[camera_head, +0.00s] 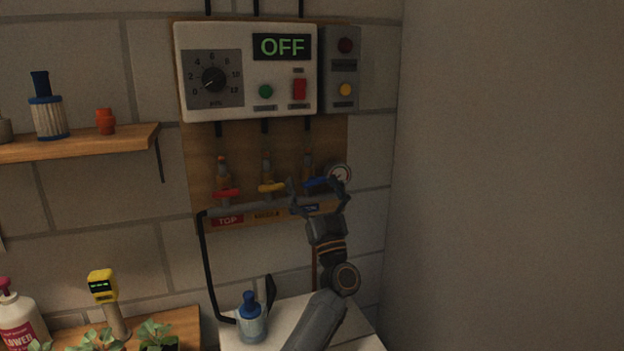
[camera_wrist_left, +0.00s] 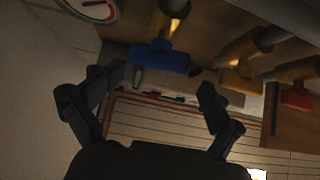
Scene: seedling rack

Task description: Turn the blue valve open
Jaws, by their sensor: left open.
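The blue valve (camera_head: 316,182) is the rightmost of three valves on the wooden wall board, with its handle lying roughly crosswise. My left gripper (camera_head: 317,188) is open in front of it, its fingers on either side of the blue handle in the head view. In the left wrist view the blue valve handle (camera_wrist_left: 160,57) shows beyond the open fingers of my left gripper (camera_wrist_left: 162,85). The handle appears apart from both fingers. My right gripper is in neither view.
A yellow valve (camera_head: 270,187) and a red valve (camera_head: 227,193) stand left of it. A round gauge (camera_head: 340,174) is close on the right. A control box (camera_head: 245,70) reading OFF hangs above. A blue-capped bottle (camera_head: 251,322) stands below on a white surface.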

